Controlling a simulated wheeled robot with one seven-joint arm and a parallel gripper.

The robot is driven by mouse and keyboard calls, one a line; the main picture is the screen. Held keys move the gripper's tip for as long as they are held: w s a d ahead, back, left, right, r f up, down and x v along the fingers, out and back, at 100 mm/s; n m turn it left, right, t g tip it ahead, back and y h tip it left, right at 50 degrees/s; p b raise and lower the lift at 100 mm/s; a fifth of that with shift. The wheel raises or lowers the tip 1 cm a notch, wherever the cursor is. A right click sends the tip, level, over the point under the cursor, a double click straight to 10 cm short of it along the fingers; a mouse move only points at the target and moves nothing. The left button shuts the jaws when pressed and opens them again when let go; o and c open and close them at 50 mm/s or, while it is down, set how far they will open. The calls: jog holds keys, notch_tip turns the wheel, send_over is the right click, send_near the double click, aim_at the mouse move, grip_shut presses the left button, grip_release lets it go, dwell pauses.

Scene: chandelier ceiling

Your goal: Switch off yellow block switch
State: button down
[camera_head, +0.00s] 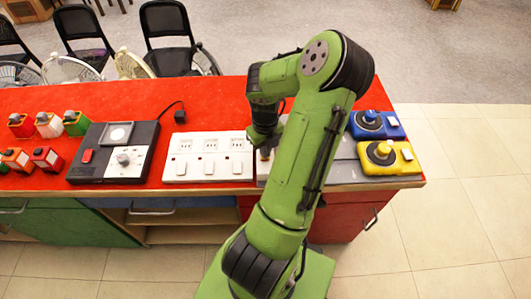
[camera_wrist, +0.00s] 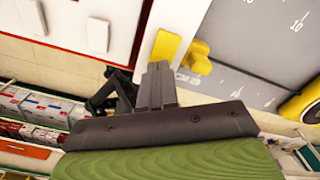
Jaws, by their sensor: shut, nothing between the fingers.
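The yellow block switch (camera_wrist: 183,50) shows in the wrist view as a yellow block with a knob-like part, on a grey panel (camera_wrist: 235,45) with printed marks. My gripper (camera_wrist: 158,68) is shut and empty, its dark fingertips just below the yellow block in the picture. I cannot tell whether they touch it. In the head view my gripper (camera_head: 265,150) is low over the front of the red counter (camera_head: 225,95). There my arm hides most of the grey panel (camera_head: 345,148) and the yellow block.
A white socket panel (camera_head: 208,157) lies left of my gripper, with a black device (camera_head: 88,152) beyond. A blue joystick base (camera_head: 376,125) and a yellow one (camera_head: 390,157) stand at the right end. Small coloured containers (camera_head: 48,125) stand at far left.

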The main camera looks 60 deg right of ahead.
jog(key=shift+f+b, duration=0.4)
jog(key=shift+f, duration=0.2)
notch_tip(320, 180, up, 7)
jog(key=p, duration=0.6)
dwell(0.7)
